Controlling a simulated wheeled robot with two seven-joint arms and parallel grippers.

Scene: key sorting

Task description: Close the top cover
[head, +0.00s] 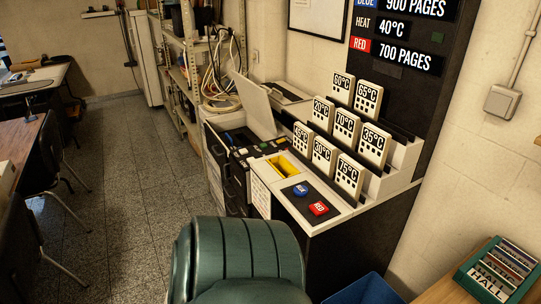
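The top cover (255,105) is a light grey panel standing raised and tilted on the machine in the middle of the head view. Below it is the machine's dark upper deck (238,143), with small coloured parts on it. A yellow-lined slot (282,168) lies open in the white surface to the right of the deck. Neither of my grippers is in view, so their state and distance from the cover do not show.
Temperature cards (345,122) stand in tiered racks right of the cover. A blue button (301,189) and red button (319,208) sit in front. A green ribbed chair-like shape (240,255) fills the near foreground. Speckled floor (120,170) is open at left.

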